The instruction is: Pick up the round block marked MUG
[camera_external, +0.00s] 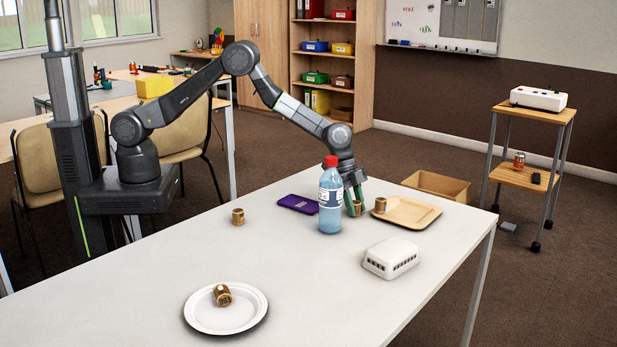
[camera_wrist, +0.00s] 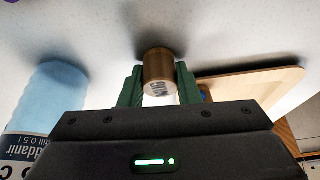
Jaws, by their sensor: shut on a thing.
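My gripper (camera_external: 353,204) has its green fingers down at the white table, just right of the bottle. It is shut on a round brown block (camera_external: 356,208), which stands at the tabletop. In the wrist view the block (camera_wrist: 158,66) sits between the two fingers (camera_wrist: 158,86).
A red-capped water bottle (camera_external: 331,200) stands close left of my gripper. The wooden tray (camera_external: 415,213) is close on the right. A purple flat object (camera_external: 297,204), a white vented box (camera_external: 391,258) and a white plate (camera_external: 225,322) also lie there. The table's middle is clear.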

